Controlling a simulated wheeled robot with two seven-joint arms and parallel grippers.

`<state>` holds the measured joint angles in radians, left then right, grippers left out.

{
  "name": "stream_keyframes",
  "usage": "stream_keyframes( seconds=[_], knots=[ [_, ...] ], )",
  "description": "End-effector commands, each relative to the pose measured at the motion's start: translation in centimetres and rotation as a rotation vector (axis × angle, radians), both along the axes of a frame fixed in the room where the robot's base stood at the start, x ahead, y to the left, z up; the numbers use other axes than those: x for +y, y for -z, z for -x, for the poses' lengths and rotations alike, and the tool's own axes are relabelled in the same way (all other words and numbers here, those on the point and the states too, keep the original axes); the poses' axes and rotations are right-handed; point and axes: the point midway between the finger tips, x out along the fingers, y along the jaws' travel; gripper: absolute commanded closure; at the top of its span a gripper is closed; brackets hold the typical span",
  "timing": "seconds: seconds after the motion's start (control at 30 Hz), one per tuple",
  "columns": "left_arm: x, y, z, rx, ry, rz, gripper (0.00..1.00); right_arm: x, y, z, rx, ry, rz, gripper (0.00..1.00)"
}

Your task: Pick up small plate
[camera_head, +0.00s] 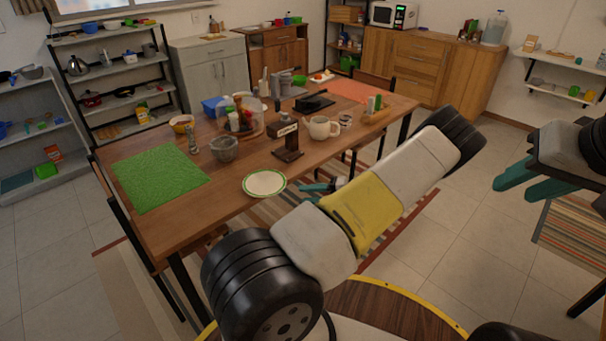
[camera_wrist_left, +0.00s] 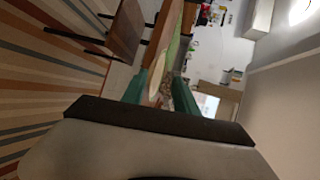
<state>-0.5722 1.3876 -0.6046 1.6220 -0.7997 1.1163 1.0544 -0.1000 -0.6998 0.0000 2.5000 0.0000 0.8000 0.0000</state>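The small plate (camera_head: 264,184), cream with a green rim, lies flat near the front edge of the wooden table. My left gripper (camera_head: 318,189) is just right of the plate by the table edge, mostly hidden behind my own arm. In the left wrist view its teal fingers (camera_wrist_left: 160,90) stand apart, with a pale edge, apparently the plate (camera_wrist_left: 154,82), showing between or just beyond them. I cannot tell whether they touch it. My right gripper (camera_head: 532,182) is off the table at the far right, with its fingers apart and empty.
Table space just around the plate is clear. A chair (camera_wrist_left: 120,35) shows in the wrist view.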

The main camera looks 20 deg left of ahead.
Motion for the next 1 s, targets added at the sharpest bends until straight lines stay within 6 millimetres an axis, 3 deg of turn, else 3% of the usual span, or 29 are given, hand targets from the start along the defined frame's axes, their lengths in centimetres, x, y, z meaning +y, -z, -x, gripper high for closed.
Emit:
stream_keyframes(
  seconds=[0.2,0.47,1.0],
  knots=[
    [0.3,3.1,-1.8,-0.007,0.149,-0.198,0.65,0.0,0.0,0.0,0.0,0.0,0.0,0.64],
    [1.0,3.8,-2.3,-0.016,0.195,-0.251,0.65,0.0,0.0,0.0,0.0,0.0,0.0,0.64],
    [8.3,3.8,-2.7,-0.013,0.191,-0.248,0.65,0.0,0.0,0.0,0.0,0.0,0.0,0.64]
  ],
)
